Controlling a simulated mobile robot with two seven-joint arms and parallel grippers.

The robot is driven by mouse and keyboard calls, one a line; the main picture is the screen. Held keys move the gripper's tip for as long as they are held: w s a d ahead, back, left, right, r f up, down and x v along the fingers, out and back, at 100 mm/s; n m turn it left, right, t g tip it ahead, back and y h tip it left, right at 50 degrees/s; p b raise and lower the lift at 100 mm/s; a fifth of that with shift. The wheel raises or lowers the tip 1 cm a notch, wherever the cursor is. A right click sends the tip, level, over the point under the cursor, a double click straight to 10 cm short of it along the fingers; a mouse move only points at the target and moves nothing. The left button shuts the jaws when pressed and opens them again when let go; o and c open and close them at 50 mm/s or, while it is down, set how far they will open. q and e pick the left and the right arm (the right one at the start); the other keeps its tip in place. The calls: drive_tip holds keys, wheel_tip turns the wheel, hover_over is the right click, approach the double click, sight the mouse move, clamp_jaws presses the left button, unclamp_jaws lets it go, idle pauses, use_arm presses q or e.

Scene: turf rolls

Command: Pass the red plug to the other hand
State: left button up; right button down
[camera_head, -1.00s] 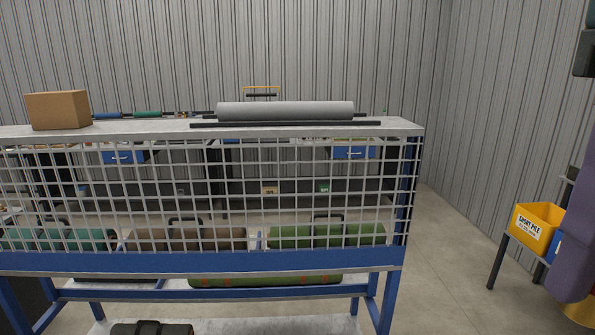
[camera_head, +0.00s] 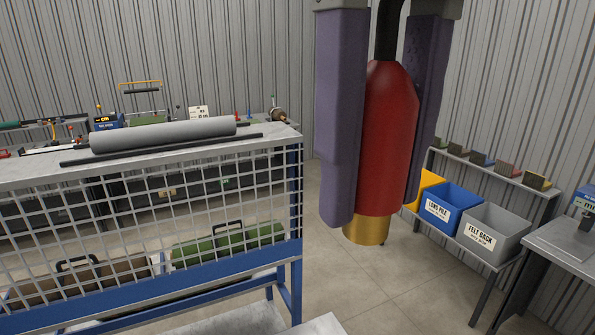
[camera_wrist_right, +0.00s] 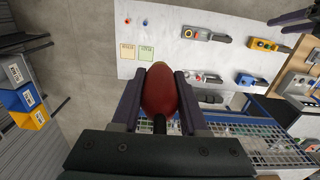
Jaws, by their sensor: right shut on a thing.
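The red plug (camera_head: 388,140) has a brass-coloured end (camera_head: 366,230) at the bottom and a black cable at its top. It hangs upright, close to the head camera. My right gripper (camera_head: 375,212) is shut on it, with a purple finger on each side. In the right wrist view, the plug (camera_wrist_right: 160,90) sits between the fingers of my right gripper (camera_wrist_right: 158,75). My left gripper (camera_wrist_right: 277,25) shows only partly at the top right of that view, with its two dark fingers apart and nothing seen between them. It is out of the head view.
A workbench with a mesh front (camera_head: 230,208) stands at the left, bearing a grey roll (camera_head: 165,134). At the right, a rack holds a blue bin (camera_head: 452,207) and a grey bin (camera_head: 493,232). Bare floor (camera_head: 385,290) lies between.

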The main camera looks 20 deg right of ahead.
use_arm(q)
drive_tip(key=shift+o, duration=2.2)
drive_tip(key=shift+w+d, duration=0.1)
drive_tip(key=shift+w, duration=0.1)
drive_tip(key=w+d+r+m+t+h, duration=0.2)
drive_tip(key=w+d+r+m+h, duration=0.5)
drive_tip(key=w+r, duration=0.65)
drive_tip(key=s+d+r+m+g+h, duration=0.1)
drive_tip(key=d+r+m+g+h, duration=0.15)
drive_tip(key=r, duration=0.65)
drive_tip(key=s+d+r+m+g+h, duration=0.1)
drive_tip(key=r+m+h, duration=0.3)
drive_tip(key=r, duration=0.5)
drive_tip(key=x, duration=1.2)
drive_tip(key=shift+w, duration=0.25)
use_arm(e)
drive_tip(key=w+a+r+n, duration=0.1)
drive_tip(key=w+a+r, duration=0.3)
drive_tip(key=a, duration=0.6)
drive_tip(key=shift+r, duration=0.5)
use_arm(q)
drive_tip(key=shift+f+t+y, duration=0.15)
drive_tip(key=shift+t+y, duration=0.1)
